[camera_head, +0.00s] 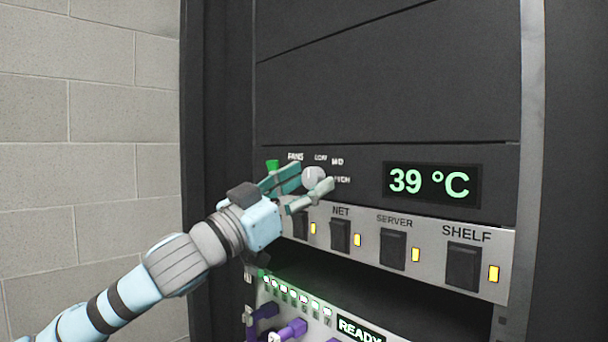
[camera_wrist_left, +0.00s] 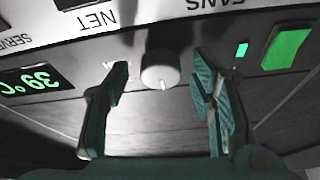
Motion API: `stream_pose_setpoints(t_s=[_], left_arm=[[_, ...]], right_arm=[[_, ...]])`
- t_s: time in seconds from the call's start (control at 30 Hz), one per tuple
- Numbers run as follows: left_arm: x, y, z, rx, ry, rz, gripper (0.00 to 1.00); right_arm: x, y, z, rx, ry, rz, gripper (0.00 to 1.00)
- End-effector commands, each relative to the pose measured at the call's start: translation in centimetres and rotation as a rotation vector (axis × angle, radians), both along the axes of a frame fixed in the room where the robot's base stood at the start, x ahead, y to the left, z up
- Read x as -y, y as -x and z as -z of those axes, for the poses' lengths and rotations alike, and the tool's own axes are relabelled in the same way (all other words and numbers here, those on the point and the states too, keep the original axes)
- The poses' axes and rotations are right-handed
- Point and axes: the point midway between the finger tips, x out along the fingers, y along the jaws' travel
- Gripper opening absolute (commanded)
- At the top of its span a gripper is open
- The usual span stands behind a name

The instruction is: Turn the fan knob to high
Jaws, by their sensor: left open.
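The fan knob (camera_head: 313,177) is a round pale knob on the dark panel, beside the printed words FANS, LOW, MID and HIGH. My left gripper (camera_head: 314,179) is open, with its fingers on either side of the knob in the head view. In the left wrist view, which is upside down, the knob (camera_wrist_left: 160,70) shows between the two spread fingers, with gaps on both sides. Its white mark points down in that picture, toward the panel's upper side. One finger covers part of the lettering beside the knob. My right gripper is not in view.
A green display (camera_head: 430,183) reads 39 °C right of the knob. A green button (camera_wrist_left: 288,50) lies beside the knob. Below are dark switches (camera_head: 463,265) with amber lights, labelled NET, SERVER and SHELF. Purple plugs (camera_head: 290,330) and a READY display (camera_head: 360,331) sit lower.

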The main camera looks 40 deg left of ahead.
Motion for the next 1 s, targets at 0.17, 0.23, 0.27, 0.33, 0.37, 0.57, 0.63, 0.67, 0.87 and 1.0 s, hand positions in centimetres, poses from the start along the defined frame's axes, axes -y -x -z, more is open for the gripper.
stream_pose_setpoints(t_s=[0.17,0.23,0.27,0.33,0.37,0.57,0.63,0.67,0.87,1.0], left_arm=[[-0.02,0.01,0.08,0.000,0.000,-0.001,0.37],[-0.02,0.01,0.08,0.000,0.001,-0.001,0.25],[-0.03,0.01,0.08,0.000,0.001,-0.001,0.21],[-0.03,0.02,0.08,0.000,0.001,-0.001,0.09],[-0.04,0.03,0.08,0.000,0.000,-0.001,0.05],[-0.08,0.03,0.12,0.000,-0.009,-0.003,0.03],[-0.10,0.02,0.15,0.001,-0.021,-0.002,0.03],[-0.09,0.01,0.16,0.001,-0.028,-0.002,0.03],[-0.22,-0.05,0.24,0.006,-0.116,-0.005,0.03],[-0.39,-0.04,0.22,0.017,-0.210,-0.004,0.03]], right_arm=[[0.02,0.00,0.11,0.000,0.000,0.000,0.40],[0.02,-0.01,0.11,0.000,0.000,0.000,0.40],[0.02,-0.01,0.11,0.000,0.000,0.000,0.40],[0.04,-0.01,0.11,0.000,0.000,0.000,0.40],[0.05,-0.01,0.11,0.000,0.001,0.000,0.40],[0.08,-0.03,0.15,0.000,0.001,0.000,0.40],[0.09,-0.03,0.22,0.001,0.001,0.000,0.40],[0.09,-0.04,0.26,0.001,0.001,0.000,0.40],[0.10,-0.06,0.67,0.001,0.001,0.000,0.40],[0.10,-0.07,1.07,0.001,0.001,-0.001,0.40]])
